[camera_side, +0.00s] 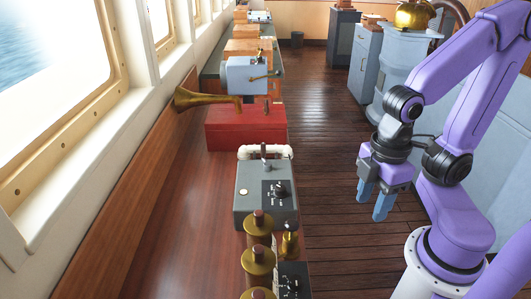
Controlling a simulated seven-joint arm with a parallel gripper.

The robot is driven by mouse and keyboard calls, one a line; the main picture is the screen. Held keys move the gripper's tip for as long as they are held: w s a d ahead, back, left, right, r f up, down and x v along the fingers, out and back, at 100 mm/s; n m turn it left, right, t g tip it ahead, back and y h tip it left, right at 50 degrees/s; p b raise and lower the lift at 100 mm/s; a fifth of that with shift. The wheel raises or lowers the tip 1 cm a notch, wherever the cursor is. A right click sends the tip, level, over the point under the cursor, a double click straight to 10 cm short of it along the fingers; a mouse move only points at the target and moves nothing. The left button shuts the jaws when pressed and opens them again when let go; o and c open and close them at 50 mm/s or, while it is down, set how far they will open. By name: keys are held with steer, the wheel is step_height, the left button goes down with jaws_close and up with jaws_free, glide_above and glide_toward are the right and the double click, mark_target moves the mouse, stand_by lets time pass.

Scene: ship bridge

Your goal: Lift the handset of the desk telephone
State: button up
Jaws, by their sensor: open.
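A grey box-shaped unit (250,215) with a black dial panel and a small lever stands on the wooden console. A white handset-like bar (265,151) lies across its far end; I take these to be the desk telephone and its handset, but the details are small. My gripper (373,208) hangs to the right of the unit, out past the console's edge with the floor behind it. Its blue fingers point down, open and empty, apart from the handset. The underside of the handset is hidden.
A red box (245,128) and a brass horn (205,99) stand just beyond the telephone. Brass-capped posts (258,258) and a dark panel (293,281) stand nearer. The console top (165,205) is clear on the left, beside the windows.

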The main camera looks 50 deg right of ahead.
steer(key=shift+o, duration=1.2)
